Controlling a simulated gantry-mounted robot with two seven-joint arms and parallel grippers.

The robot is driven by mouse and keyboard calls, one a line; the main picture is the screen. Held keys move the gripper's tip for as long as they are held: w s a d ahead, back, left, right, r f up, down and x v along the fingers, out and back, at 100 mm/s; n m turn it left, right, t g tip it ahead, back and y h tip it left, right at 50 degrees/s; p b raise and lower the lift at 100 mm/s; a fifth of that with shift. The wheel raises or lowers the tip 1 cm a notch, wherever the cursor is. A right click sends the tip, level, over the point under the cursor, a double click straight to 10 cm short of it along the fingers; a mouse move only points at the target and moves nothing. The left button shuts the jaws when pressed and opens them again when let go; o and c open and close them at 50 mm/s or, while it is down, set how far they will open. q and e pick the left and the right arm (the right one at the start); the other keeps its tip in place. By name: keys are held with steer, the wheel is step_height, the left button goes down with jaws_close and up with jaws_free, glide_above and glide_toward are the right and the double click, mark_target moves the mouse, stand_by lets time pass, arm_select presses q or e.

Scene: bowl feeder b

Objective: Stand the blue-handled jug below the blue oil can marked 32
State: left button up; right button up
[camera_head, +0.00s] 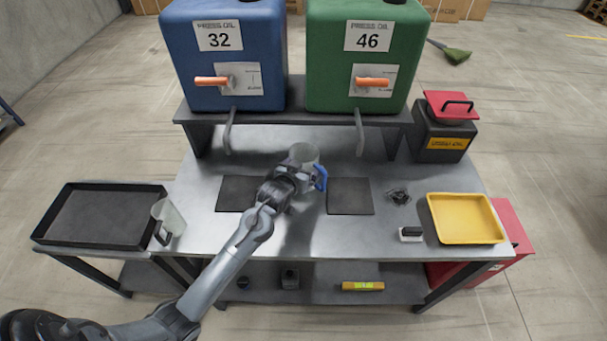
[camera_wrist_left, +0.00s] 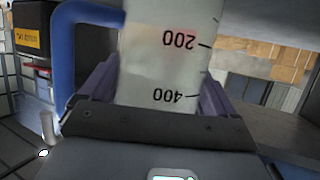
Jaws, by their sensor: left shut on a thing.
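The clear jug with a blue handle (camera_head: 304,154) is held over the steel workbench by my left gripper (camera_head: 292,178). The left wrist view shows the jug's measuring marks (camera_wrist_left: 165,65) and its blue handle (camera_wrist_left: 68,65) beside the jaws, which are shut around the jug's body. The blue oil can marked 32 (camera_head: 228,60) stands on the raised shelf at the back left. Its spout (camera_head: 228,132) hangs over a dark mat (camera_head: 240,193). The jug is to the right of that spout, between the two spouts. I cannot tell its exact height. My right gripper is out of view.
The green oil can marked 46 (camera_head: 357,60) has its own spout (camera_head: 359,133) and dark mat (camera_head: 349,196). A black-handled jug (camera_head: 168,220) stands at left, beside a black tray (camera_head: 70,247). A yellow tray (camera_head: 463,241) and a red-lidded box (camera_head: 446,143) are at right.

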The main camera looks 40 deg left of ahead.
arm_select(q)
steer(key=shift+f, duration=1.5)
steer(key=shift+f, duration=0.1)
steer(key=o, duration=0.9)
steer(key=shift+f, duration=0.1)
